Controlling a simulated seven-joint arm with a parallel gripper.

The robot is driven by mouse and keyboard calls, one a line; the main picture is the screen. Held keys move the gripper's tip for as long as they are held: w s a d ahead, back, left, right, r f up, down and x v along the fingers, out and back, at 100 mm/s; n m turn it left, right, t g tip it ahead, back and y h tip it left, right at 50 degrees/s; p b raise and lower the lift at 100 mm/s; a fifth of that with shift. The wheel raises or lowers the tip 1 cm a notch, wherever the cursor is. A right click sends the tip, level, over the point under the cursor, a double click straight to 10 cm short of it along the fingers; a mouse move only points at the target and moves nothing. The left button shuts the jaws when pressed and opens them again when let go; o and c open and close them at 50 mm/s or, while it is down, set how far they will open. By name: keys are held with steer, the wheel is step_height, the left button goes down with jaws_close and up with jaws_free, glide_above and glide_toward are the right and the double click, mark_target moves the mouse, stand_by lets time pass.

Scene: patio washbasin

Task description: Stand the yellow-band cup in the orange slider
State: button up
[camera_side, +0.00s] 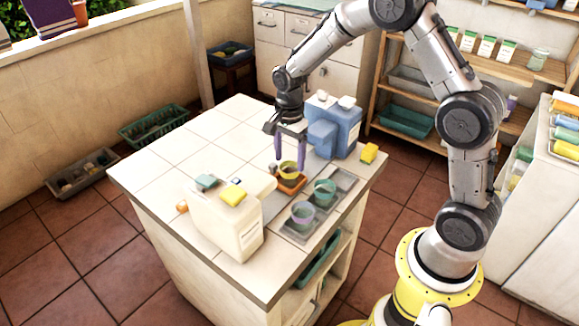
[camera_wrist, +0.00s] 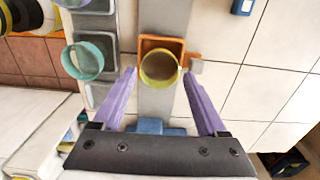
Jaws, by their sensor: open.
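The yellow-band cup (camera_side: 288,170) stands in the orange slider (camera_side: 293,186) on the tiled counter. In the wrist view the yellow-band cup (camera_wrist: 160,69) is seen from above, with the orange slider (camera_wrist: 160,42) showing around its far side. My gripper (camera_side: 290,157) is just above and around the cup in the side view. In the wrist view my gripper (camera_wrist: 159,76) is open, its purple fingers apart on either side of the cup, with a gap on both sides. Whether the cup sits fully down is hard to tell.
A teal-band cup (camera_side: 325,192) and a purple-band cup (camera_side: 302,212) stand in grey trays at the right. A cream box (camera_side: 226,222) stands at the front left and a blue machine (camera_side: 340,128) behind. The counter's back left is clear.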

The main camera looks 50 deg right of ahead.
step_height(320, 180, up, 8)
steer(key=s+a+r+n+t, duration=0.3)
steer(key=s+r+n, duration=0.5)
steer(key=s+r, duration=0.25)
steer(key=s+a+n+t, duration=0.2)
steer(key=s+n, duration=0.8)
steer(key=s, duration=0.5)
steer(key=shift+t, duration=0.3)
